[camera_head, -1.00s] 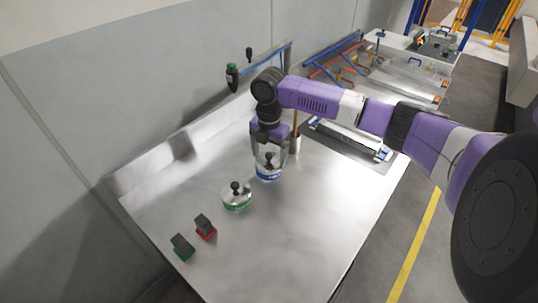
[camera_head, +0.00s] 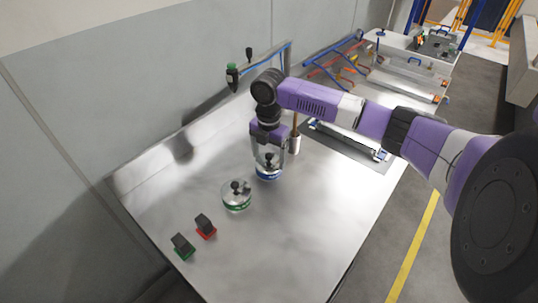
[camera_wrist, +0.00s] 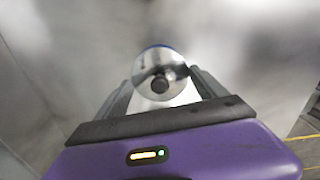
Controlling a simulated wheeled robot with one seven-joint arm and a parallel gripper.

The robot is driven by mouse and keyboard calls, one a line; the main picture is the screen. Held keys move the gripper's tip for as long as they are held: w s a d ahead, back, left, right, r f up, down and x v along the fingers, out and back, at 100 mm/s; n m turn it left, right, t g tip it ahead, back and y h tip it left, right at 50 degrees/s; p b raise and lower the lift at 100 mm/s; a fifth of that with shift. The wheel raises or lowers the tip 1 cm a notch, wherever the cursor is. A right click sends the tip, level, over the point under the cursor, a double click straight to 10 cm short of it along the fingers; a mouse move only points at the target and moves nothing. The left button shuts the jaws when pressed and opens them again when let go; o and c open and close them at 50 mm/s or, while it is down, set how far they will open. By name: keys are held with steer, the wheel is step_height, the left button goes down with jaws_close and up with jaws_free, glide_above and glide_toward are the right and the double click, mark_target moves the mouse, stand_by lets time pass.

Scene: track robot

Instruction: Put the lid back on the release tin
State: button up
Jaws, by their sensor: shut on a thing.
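A tin with a blue band (camera_head: 269,176) stands on the metal bench. A round pale lid with a black knob (camera_wrist: 160,85) is over it, between my fingers. My gripper (camera_head: 269,155) points down at this tin and is shut on the lid, one finger on each side of it. In the wrist view my gripper (camera_wrist: 164,82) shows the same, with a blue rim behind the lid. I cannot tell whether the lid rests fully on the tin. A second tin with a green band (camera_head: 237,206) and a black-knobbed lid stands apart at the front left. I see no readable label.
A green block (camera_head: 182,248) and a red block (camera_head: 205,228), each with a dark top, lie at the front left. A pale cup (camera_head: 295,144) stands close behind my gripper. The right front of the bench is clear.

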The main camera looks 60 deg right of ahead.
stand_by(0.9)
steer(key=o, duration=1.3)
steer(key=shift+r+p, duration=3)
steer(key=shift+r, duration=0.55)
jaws_close()
